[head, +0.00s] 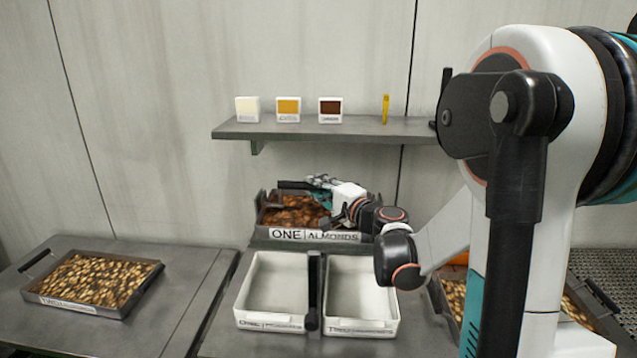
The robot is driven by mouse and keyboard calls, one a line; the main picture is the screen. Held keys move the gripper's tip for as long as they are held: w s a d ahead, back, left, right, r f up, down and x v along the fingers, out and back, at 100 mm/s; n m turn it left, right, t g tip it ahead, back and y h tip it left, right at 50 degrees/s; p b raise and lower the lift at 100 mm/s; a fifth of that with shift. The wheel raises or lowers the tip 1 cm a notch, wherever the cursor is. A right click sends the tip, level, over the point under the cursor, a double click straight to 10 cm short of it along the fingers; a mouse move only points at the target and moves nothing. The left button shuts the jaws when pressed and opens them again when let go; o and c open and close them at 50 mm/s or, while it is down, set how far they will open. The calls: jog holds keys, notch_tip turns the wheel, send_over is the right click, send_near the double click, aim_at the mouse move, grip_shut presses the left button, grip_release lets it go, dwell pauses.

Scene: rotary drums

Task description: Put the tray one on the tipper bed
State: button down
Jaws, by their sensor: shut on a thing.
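Tray one (288,235), a dark tray labelled "ONE | ALMONDS" and filled with brown almonds, stands at the back of the middle bench, behind two white bins. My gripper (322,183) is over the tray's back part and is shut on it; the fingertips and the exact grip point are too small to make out. My arm covers the tray's right side. What lies directly under the tray is hidden, and I cannot tell which surface here is the tipper bed.
Two white bins, the left (275,285) labelled "ONE" and the right (361,290), stand in front of the tray. Tray two (95,283), with pale nuts, lies on the left table (165,330). A wall shelf (330,128) holds small sample boxes. Another nut tray is partly hidden at right.

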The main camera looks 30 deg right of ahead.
jog(key=c, duration=1.5)
grip_release()
jog(key=shift+s, duration=0.1)
jog(key=shift+o, duration=0.2)
jog(key=shift+r, duration=0.15)
jog(key=s, duration=0.4)
jog(key=s+d+p, duration=0.1)
jog(key=s, duration=0.7)
jog(key=shift+d, duration=0.2)
